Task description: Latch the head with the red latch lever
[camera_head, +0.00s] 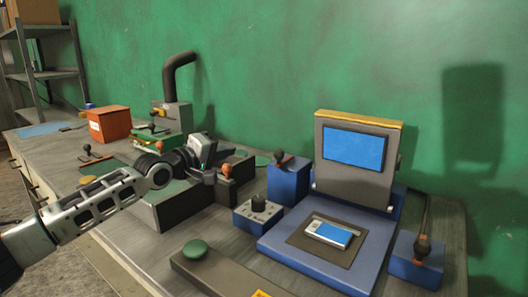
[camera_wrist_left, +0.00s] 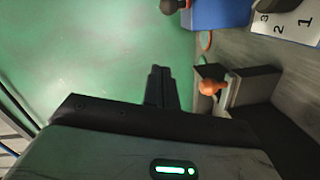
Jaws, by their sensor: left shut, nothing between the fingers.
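The grey head (camera_head: 352,165), with a blue screen and a yellow top edge, stands raised at the back of a blue base. My left gripper (camera_head: 212,176) is shut and empty, low over the bench left of the head. It also shows in the left wrist view (camera_wrist_left: 161,88). An orange-red knob (camera_head: 227,170) on a dark block is just beyond its fingertips; in the left wrist view the knob (camera_wrist_left: 212,87) is right of the fingers, apart from them. I cannot tell for sure that this is the red latch lever. My right gripper is not in view.
A blue box with a dark-knobbed lever (camera_head: 288,180) and a dial box (camera_head: 258,213) stand between my gripper and the head. Another lever box (camera_head: 415,262) is at the right. A blue-and-white device (camera_head: 329,233) lies on the base. A green button (camera_head: 195,249) is in front.

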